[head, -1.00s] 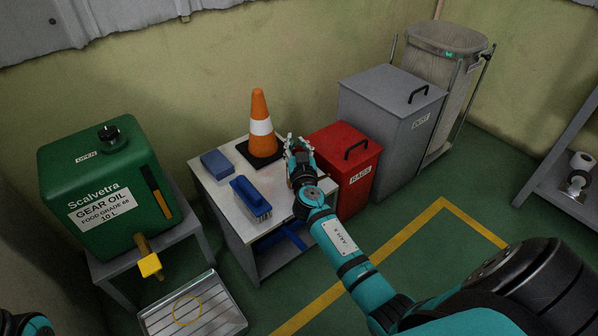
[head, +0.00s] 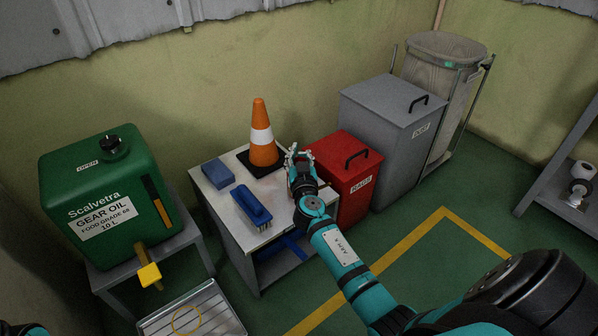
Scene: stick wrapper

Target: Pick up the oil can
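My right gripper (head: 299,158) is over the right back edge of the white-topped table (head: 222,206), just right of the orange cone. Its fingers point away from me, and its hand hides the space between and behind them. I cannot tell whether it is open or holds something. I cannot make out a separate oil can; part of the table behind the hand is hidden. A large green tank (head: 105,190) labelled gear oil, with a yellow tap, stands on a grey stand at the left. My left gripper is not in view; only a bit of my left arm shows at the bottom left.
The traffic cone (head: 262,135), a blue block (head: 218,173) and a blue brush (head: 250,204) are on the table. A red rags bin (head: 350,190) and a grey bin (head: 392,135) stand to its right. A metal drip tray (head: 205,312) lies below the tank's tap.

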